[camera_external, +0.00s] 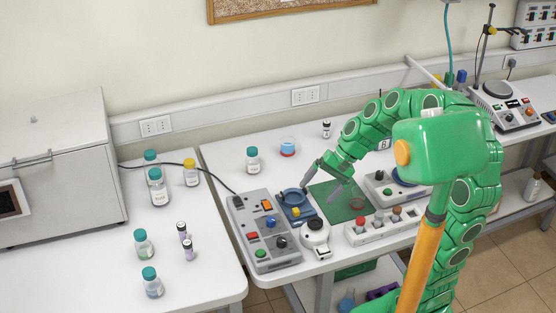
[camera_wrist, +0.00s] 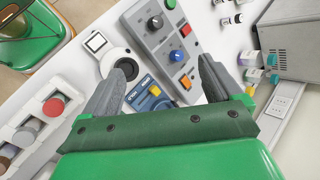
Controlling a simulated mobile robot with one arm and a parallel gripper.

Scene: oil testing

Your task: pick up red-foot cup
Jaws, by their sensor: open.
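A small cup with a red foot and a pale blue upper part (camera_external: 288,147) stands upright at the back of the right-hand table, near the wall. Another reddish clear vessel (camera_external: 357,204) rests on the green mat (camera_external: 329,196); its shape is hard to make out. My gripper (camera_external: 318,189) is open and empty above the table, in front of and to the right of the blue-topped cup and apart from it. In the wrist view my two fingers (camera_wrist: 166,64) are spread over the instruments, and I can make out no cup there.
A grey control box (camera_external: 263,231), a blue device (camera_external: 295,206) and a white round device (camera_external: 315,237) stand below my gripper. A teal-capped bottle (camera_external: 252,159) is left of the cup; a small dark-capped vial (camera_external: 326,129) is right. A rack (camera_external: 384,228) holds coloured stoppers.

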